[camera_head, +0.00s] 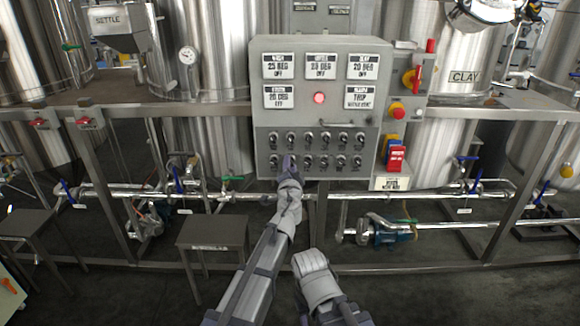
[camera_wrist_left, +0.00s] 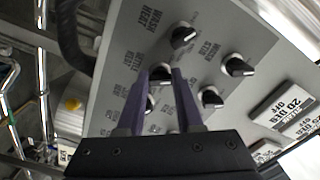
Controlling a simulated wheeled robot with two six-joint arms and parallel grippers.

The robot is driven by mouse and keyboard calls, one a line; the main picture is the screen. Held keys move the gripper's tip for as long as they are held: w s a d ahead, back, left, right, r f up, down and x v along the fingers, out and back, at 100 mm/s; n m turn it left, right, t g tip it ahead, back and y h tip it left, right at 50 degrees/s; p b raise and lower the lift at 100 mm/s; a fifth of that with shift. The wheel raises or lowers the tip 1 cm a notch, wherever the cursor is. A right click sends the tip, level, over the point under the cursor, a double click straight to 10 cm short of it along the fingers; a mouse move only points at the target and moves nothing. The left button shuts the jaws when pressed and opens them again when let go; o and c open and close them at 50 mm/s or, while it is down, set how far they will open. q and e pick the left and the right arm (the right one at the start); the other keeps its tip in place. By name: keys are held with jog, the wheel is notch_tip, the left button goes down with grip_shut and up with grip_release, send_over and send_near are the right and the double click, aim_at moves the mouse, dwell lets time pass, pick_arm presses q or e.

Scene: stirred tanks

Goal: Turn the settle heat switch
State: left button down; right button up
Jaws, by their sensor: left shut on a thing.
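The grey control panel (camera_head: 315,107) carries two rows of black rotary switches. My left gripper (camera_head: 289,160) is at the lower row, left of its middle. In the left wrist view, my left gripper (camera_wrist_left: 161,74) has its fingers on both sides of a black knob (camera_wrist_left: 160,71), shut on it. The label beside this knob seems to read settle heat, partly hidden by a finger. The wash heat switch (camera_wrist_left: 183,36) is the neighbouring knob above it in that view. My right arm shows low in the head view; its gripper fingers do not show.
More knobs (camera_wrist_left: 237,66) stand close around my left fingers. A red emergency button (camera_head: 397,110) is at the panel's right. Steel pipes (camera_head: 240,195) run below, with a small table (camera_head: 212,232) at left.

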pick_arm(q)
jog(key=n, duration=0.5)
jog(key=shift+n, duration=0.3)
dwell(0.4)
jog(key=c, duration=0.6)
grip_release()
jog(key=shift+o, duration=0.2)
jog(key=s, duration=0.7)
jog(key=shift+s, duration=0.4)
